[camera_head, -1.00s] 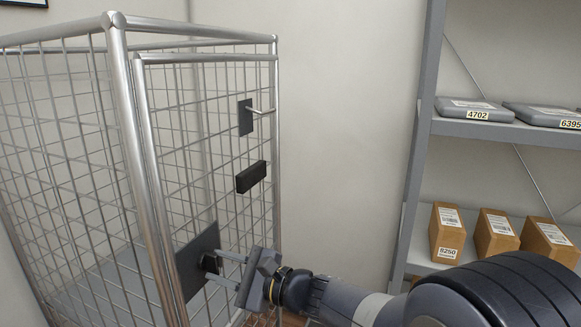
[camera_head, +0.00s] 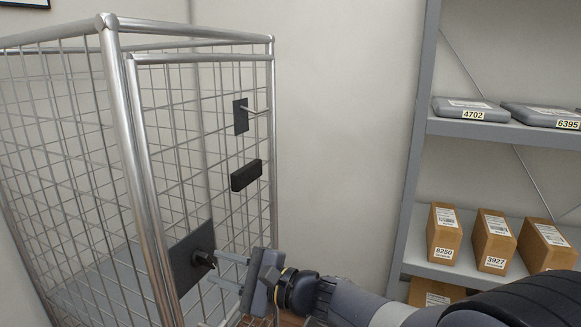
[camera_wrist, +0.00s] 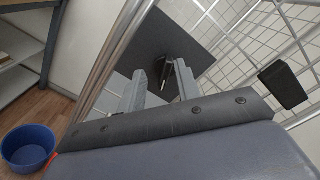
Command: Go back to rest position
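My gripper (camera_head: 213,270) is open and empty in front of the dark square plate (camera_head: 188,262) low on the wire cage's door. A small black knob (camera_head: 203,259) sticks out of this plate, just beyond my fingertips. In the wrist view my two fingers (camera_wrist: 157,82) stand apart, with the black knob (camera_wrist: 163,67) seen between and beyond their tips. Whether a finger still touches the knob I cannot tell.
The wire cage (camera_head: 120,150) fills the left. A shelf (camera_head: 410,200) with boxes and flat parcels stands right. A blue bin (camera_wrist: 28,148) is on the floor.

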